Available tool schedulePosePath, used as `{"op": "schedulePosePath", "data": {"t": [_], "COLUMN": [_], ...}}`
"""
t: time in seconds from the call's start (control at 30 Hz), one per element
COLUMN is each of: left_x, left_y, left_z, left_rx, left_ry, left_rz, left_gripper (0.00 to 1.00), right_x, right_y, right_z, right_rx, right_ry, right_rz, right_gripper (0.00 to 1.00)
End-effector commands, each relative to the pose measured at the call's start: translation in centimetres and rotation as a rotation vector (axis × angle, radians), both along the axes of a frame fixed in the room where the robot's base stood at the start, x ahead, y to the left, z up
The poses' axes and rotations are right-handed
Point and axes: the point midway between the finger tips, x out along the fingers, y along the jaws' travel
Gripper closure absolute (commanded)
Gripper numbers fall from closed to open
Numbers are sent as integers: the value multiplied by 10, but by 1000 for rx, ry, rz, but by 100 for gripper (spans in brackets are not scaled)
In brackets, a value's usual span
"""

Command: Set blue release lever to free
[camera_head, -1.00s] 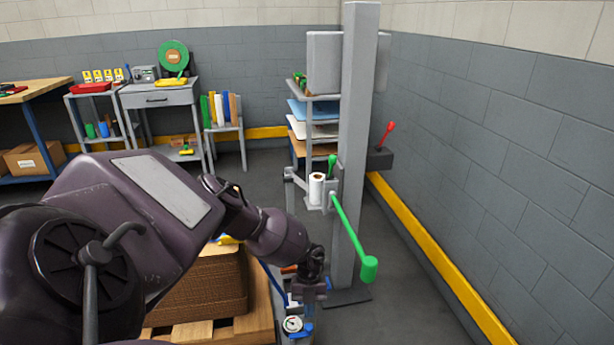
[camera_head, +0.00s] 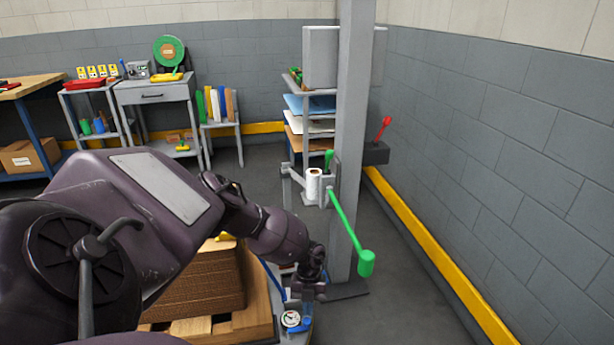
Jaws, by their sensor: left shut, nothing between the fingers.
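My left arm comes in from the left, and its dark gripper (camera_head: 308,294) points down just above and behind the round white gauge (camera_head: 291,319). The gripper is shut and looks empty; its fingertips are hard to make out. A small blue part (camera_head: 300,327), which may be the blue release lever, shows beside the gauge at the bottom of the view. More blue shows near the wrist, partly hidden by my arm. I cannot tell the lever's setting or whether the gripper touches it. My right gripper is not in view.
A grey post (camera_head: 352,150) stands just beyond the gripper, with a long green lever (camera_head: 350,235) reaching toward me. Stacked brown sheets (camera_head: 205,285) lie on a wooden pallet behind my arm. A red-knobbed lever (camera_head: 383,128) is farther back. Floor at right is clear.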

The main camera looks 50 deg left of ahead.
Motion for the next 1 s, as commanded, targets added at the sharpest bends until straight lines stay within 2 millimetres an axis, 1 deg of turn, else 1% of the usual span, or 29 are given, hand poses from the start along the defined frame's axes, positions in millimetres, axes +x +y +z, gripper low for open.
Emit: {"op": "schedulePosePath", "data": {"t": [0.67, 0.83, 1.0], "left_x": [0, -1, -4], "left_y": [-10, -17, -25], "left_z": [1, 2, 2], "left_rx": [-1, -1, -1], "left_ry": [-2, -2, -2], "left_rz": [-153, -249, -380], "left_gripper": [100, 100, 100], "right_x": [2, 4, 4], "right_y": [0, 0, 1], "right_z": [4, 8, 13], "right_rx": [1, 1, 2], "right_ry": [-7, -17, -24], "right_rz": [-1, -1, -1], "right_gripper": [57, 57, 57]}}
